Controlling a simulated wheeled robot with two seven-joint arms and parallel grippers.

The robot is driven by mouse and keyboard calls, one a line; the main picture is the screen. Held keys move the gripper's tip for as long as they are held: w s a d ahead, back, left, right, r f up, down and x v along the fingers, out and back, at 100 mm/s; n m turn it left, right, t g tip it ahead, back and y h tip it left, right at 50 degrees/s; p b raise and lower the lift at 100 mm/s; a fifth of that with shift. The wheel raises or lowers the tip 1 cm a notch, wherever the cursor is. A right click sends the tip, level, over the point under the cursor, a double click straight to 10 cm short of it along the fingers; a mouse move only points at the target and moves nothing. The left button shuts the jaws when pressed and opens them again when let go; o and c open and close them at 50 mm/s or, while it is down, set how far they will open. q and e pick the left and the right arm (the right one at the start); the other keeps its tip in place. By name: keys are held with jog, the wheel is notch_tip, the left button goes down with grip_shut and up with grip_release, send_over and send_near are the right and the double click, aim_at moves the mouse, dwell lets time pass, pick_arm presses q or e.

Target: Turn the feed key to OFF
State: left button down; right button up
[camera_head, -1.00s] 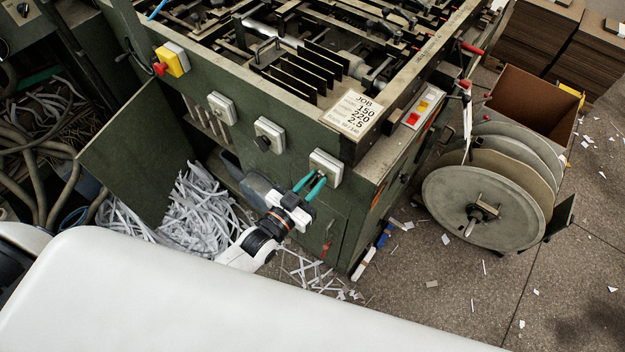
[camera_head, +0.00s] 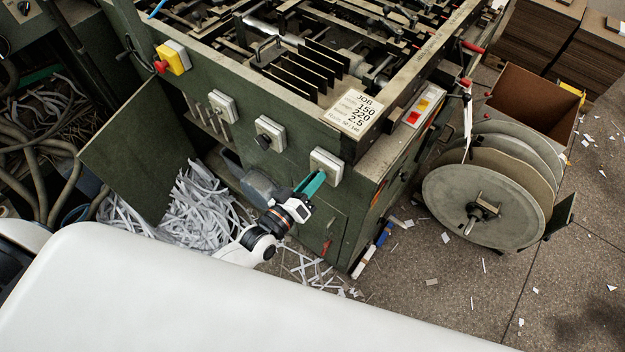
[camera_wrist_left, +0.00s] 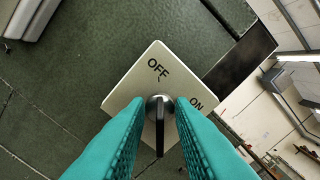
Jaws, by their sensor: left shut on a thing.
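The feed key's pale switch plate (camera_head: 329,160) is on the near face of the green machine, at its right corner. In the left wrist view the plate (camera_wrist_left: 130,97) carries the words OFF and ON. The black key (camera_wrist_left: 160,132) sits on a silver round boss in front of it. Its bar lies in line with the mark under OFF, not with ON. My left gripper (camera_head: 314,183) is at the plate, its teal fingers on either side of the key and shut on it. The key is hidden in the head view. My right gripper is not in view.
Two similar switch boxes (camera_head: 269,134) are to the left on the same face, with a yellow and red switch (camera_head: 172,58) beyond. Paper strips (camera_head: 190,205) lie in a heap below. A large reel (camera_head: 484,207) stands to the right on open floor.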

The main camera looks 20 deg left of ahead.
pick_arm(q)
jog(key=shift+s+f+n, duration=0.1)
jog(key=shift+f+n, duration=0.05)
jog(key=shift+n, duration=0.15)
dwell(0.4)
jog(key=c, duration=1.6)
grip_release()
jog(key=b+v, duration=0.2)
jog(key=v, duration=1)
